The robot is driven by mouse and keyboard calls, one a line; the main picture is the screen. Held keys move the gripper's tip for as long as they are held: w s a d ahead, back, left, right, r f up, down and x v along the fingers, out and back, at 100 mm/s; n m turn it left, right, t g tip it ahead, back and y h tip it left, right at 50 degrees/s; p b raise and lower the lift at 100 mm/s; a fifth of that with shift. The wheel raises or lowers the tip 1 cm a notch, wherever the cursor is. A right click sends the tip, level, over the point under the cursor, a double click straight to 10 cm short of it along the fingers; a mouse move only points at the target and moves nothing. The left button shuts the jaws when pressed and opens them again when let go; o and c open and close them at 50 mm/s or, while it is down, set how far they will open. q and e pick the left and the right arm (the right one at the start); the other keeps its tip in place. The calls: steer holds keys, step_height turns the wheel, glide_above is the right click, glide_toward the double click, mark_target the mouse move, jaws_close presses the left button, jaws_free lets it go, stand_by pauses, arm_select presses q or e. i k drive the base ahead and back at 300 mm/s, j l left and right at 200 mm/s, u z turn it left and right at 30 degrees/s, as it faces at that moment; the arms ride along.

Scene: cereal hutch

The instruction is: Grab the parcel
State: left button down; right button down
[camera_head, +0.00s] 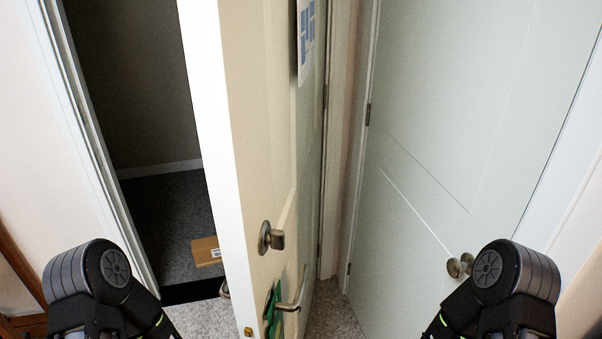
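The parcel (206,251) is a small brown box with a white label. It lies on the dark carpet beyond the doorway, in the left part of the head view. The edge of the open door hides its right side. My two arms show at the lower left and lower right, on the near side of the doorway. Neither gripper is in view; both lie outside the lower edge of the picture.
A cream door (262,150) stands partly open, with a round knob (271,237) and a lever handle (290,306). Something green hangs by the lever. A closed pale door (440,130) with a knob is at right. The doorway gap lies left of the open door.

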mark_target(206, 251)
steer(key=k, duration=1.25)
steer(key=j+z, duration=0.1)
steer(key=z, duration=1.5)
steer(key=j, duration=5.45)
steer(key=i+j, duration=0.2)
steer(key=i, duration=0.3)
